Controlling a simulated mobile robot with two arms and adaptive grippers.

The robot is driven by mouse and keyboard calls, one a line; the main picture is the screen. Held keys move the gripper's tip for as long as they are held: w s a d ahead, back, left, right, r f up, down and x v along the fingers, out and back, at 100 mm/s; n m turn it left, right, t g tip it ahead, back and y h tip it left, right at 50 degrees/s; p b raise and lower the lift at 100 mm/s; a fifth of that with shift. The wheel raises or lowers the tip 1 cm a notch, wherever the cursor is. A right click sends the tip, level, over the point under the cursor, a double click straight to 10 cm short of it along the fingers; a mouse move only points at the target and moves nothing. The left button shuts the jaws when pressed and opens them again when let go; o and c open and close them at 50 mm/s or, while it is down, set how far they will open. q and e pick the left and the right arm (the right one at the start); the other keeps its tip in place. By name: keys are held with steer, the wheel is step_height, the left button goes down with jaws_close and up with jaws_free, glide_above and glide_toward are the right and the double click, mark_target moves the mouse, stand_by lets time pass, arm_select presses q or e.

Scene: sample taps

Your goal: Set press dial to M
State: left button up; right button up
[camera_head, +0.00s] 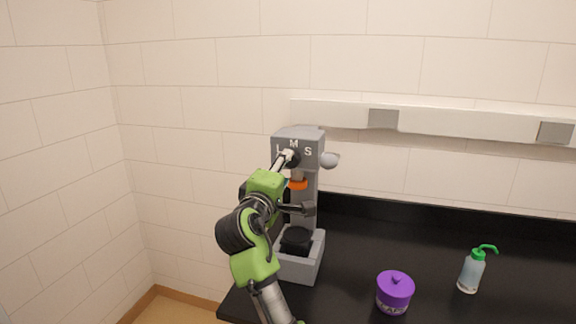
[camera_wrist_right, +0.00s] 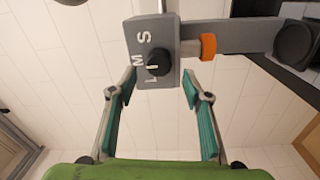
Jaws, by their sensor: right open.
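The press (camera_head: 313,153) is a grey upright unit with the letters L, M and S on its head. It also shows turned sideways in the right wrist view (camera_wrist_right: 139,25). Its dial is a round black knob (camera_wrist_right: 158,63) below the letters; a small white mark lies on or beside it, but I cannot tell which letter it points at. My right gripper (camera_head: 296,184) is in front of the press. In the right wrist view its two teal-padded fingers (camera_wrist_right: 159,90) are spread and empty, apart from the knob. My left gripper is not in view.
An orange ring (camera_head: 298,184) sits under the press head, with a black round part (camera_head: 296,239) in the base below. A purple lidded pot (camera_head: 395,292) and a green-capped bottle (camera_head: 472,271) stand on the black counter (camera_head: 430,250). A white wall rail (camera_head: 450,117) runs behind.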

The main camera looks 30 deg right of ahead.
steer(key=v, duration=0.7)
steer(key=shift+s+a, duration=0.2)
steer(key=shift+s, duration=0.05)
